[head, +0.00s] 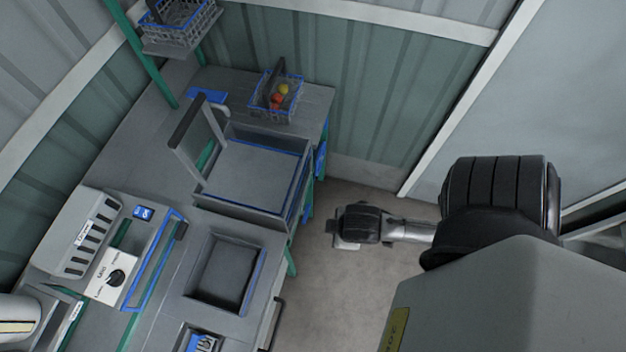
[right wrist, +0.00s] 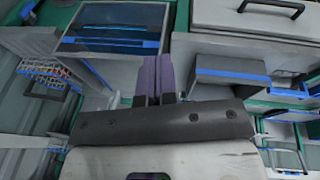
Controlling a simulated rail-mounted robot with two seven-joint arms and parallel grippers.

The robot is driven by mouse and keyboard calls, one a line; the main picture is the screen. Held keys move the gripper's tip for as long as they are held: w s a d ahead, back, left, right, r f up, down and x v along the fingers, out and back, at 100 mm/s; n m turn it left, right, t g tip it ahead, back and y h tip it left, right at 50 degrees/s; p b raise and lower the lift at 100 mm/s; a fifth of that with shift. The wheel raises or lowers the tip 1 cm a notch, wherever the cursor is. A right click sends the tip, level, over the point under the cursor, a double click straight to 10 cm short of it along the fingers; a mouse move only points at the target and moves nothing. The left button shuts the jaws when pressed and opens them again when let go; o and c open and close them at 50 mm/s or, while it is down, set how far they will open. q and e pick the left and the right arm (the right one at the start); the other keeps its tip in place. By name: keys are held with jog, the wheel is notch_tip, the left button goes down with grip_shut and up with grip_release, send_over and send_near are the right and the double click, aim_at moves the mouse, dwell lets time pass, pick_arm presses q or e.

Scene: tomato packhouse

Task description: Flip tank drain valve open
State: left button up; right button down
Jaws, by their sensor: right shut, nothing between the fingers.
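A grey open-topped tank (head: 255,215) with blue edging stands at the middle of the bench line in the head view. A box with a blue band, perhaps this tank, shows at the upper left of the right wrist view (right wrist: 115,18). I cannot pick out a drain valve or its lever in either view. My right gripper (head: 340,236) hangs over the floor to the right of the benches, apart from them. Its dark purple fingers (right wrist: 158,78) are together and empty in the right wrist view. My left gripper is out of view.
A wire basket (head: 262,105) with red and yellow fruit stands on the back bench. A sunken basin (head: 225,270) lies in front of the tank. The floor (head: 330,300) right of the benches is clear.

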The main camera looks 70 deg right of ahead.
jog(key=d+f+n+h+b, duration=0.2)
jog(key=d+f+b, duration=0.55)
jog(key=f, duration=0.25)
jog(key=d+f+n+h+b, duration=0.1)
jog(key=d+f+h+b, duration=0.1)
jog(key=d+f+b, duration=0.6)
jog(key=d+f+n+h+b, duration=0.15)
jog(key=d+f+b, duration=0.35)
jog(key=f+b, duration=0.65)
jog(key=w+d+f+t+y, duration=0.25)
jog(key=w+d+f, duration=0.25)
jog(key=w+d, duration=0.25)
jog(key=w+a+m+t+y, duration=0.2)
jog(key=a+m+t+y, duration=0.1)
jog(key=a+m+y, duration=0.2)
jog(key=shift+a+m, duration=0.45)
jog(key=shift+m, duration=0.2)
jog(key=shift+f+t, duration=0.1)
jog(key=shift+t, duration=0.15)
